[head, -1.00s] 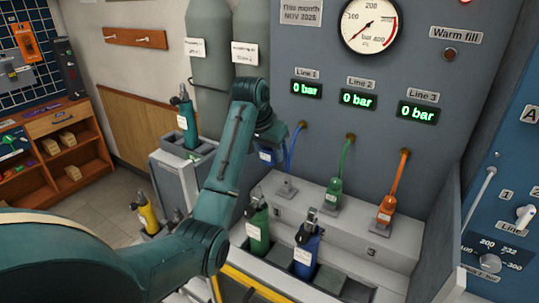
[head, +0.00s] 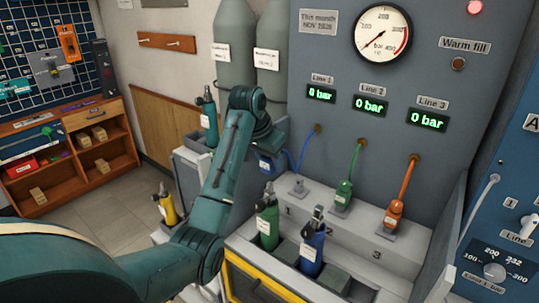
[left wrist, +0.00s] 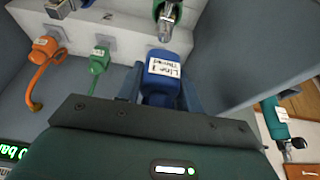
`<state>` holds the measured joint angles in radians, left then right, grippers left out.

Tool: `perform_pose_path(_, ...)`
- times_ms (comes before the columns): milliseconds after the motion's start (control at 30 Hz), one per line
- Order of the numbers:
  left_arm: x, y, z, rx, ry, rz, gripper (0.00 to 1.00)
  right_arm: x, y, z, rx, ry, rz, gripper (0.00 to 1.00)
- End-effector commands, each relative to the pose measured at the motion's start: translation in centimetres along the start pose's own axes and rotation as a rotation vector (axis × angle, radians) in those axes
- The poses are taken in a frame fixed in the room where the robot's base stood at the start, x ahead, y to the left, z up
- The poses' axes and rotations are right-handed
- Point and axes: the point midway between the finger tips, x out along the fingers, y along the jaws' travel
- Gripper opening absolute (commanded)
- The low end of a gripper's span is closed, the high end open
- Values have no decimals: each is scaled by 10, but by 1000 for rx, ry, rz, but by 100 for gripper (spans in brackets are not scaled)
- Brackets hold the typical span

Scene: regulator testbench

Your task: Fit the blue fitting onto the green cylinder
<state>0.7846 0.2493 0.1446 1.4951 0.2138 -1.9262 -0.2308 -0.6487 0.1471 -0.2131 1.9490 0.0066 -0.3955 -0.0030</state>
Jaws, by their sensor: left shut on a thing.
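The blue fitting (left wrist: 168,68), with a white label reading Line 1, is held between the fingers of my left gripper (left wrist: 160,92). In the head view, the gripper (head: 268,162) and fitting are partly hidden by my own arm, above and behind the green cylinder. The green cylinder (head: 267,226) stands upright in the bench, its metal valve on top. In the left wrist view, the valve (left wrist: 165,27) shows just beyond the fitting's end; any gap is hard to judge. The blue hose (head: 306,147) runs from the panel to the fitting. My right gripper is not in view.
A blue cylinder (head: 313,250) stands right beside the green one. The green fitting (head: 343,192) and orange fitting (head: 393,213) sit on the ledge behind; the Line 1 holder (head: 298,188) is empty. Another teal cylinder (head: 208,118) stands in a rack at left.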

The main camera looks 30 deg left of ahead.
Motion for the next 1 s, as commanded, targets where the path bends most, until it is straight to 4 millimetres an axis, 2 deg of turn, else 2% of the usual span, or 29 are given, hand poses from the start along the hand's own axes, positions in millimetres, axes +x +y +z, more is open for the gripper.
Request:
perform_pose_path(333,26,0,11,-1,0,1,5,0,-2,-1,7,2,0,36)
perform_pose_path(1000,24,0,10,0,1,-2,5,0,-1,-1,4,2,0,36)
